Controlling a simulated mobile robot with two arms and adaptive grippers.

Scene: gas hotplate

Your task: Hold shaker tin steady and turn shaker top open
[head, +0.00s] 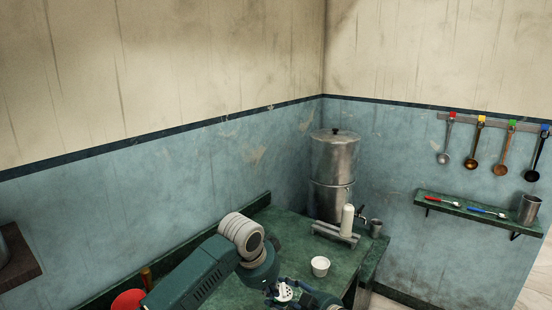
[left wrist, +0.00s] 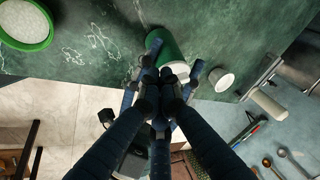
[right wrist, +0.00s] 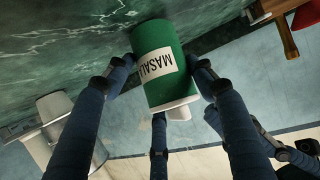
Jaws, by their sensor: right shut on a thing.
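The green shaker tin (right wrist: 160,60) carries a label reading MASALA and has a white top (right wrist: 172,104). In the right wrist view my right gripper (right wrist: 158,80) has fingers on both sides of the tin and is shut on it. In the left wrist view the green tin (left wrist: 160,42) lies just past my left gripper (left wrist: 166,76). The left fingertips are close together at the tin's white end, and no thing shows between them. In the head view the white top with dark holes (head: 284,292) shows beside my left wrist, low in the picture.
A green bowl with white contents (left wrist: 25,22) lies at the left wrist view's upper left.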

